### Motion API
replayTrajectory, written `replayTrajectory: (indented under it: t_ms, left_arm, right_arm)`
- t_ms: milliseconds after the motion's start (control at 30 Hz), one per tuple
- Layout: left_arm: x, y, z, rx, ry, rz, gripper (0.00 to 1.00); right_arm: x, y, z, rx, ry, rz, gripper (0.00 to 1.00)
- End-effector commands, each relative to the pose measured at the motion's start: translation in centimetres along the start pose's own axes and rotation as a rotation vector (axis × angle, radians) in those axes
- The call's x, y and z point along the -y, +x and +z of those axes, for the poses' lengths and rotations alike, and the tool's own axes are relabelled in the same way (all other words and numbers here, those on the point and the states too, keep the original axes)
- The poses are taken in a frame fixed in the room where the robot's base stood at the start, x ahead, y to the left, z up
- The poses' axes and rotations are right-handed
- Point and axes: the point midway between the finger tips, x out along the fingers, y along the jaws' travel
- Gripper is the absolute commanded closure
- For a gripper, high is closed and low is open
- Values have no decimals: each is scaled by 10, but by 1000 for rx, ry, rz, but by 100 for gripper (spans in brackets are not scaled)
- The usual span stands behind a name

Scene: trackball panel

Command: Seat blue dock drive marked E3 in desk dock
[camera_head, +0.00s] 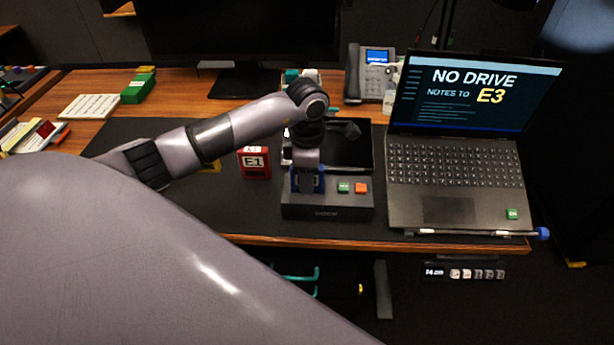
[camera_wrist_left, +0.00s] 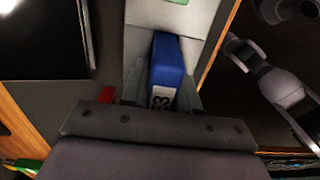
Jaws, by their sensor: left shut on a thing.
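The grey desk dock (camera_head: 330,212) stands near the desk's front edge, with a green and an orange button on top. My left gripper (camera_head: 307,188) is over the dock's left part, pointing down, shut on the blue drive (camera_head: 321,180). In the left wrist view the blue drive (camera_wrist_left: 168,65) shows between the fingers, with a white label reading E3. The dock (camera_wrist_left: 155,14) also shows there, behind the drive. The fingers hide most of the drive in the head view, and I cannot tell how deep it sits in the dock. My right gripper is not in view.
A phone (camera_head: 372,75) stands behind.

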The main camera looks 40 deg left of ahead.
Motion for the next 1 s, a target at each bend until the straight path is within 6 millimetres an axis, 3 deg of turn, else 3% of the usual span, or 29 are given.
replayTrajectory:
  t_ms: [400, 433, 500, 833, 1000]
  left_arm:
    - [0, 11, 0, 1, 0, 2, 100]
    - [0, 11, 0, 1, 0, 2, 67]
    - [0, 10, 0, 1, 0, 1, 45]
    - [0, 8, 0, 0, 0, 1, 45]
    - [-2, -11, 0, 3, 1, 6, 45]
  right_arm:
    - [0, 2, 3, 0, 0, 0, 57]
    - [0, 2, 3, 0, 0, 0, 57]
    - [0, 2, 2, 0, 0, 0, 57]
    - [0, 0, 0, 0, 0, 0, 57]
    - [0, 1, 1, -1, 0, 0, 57]
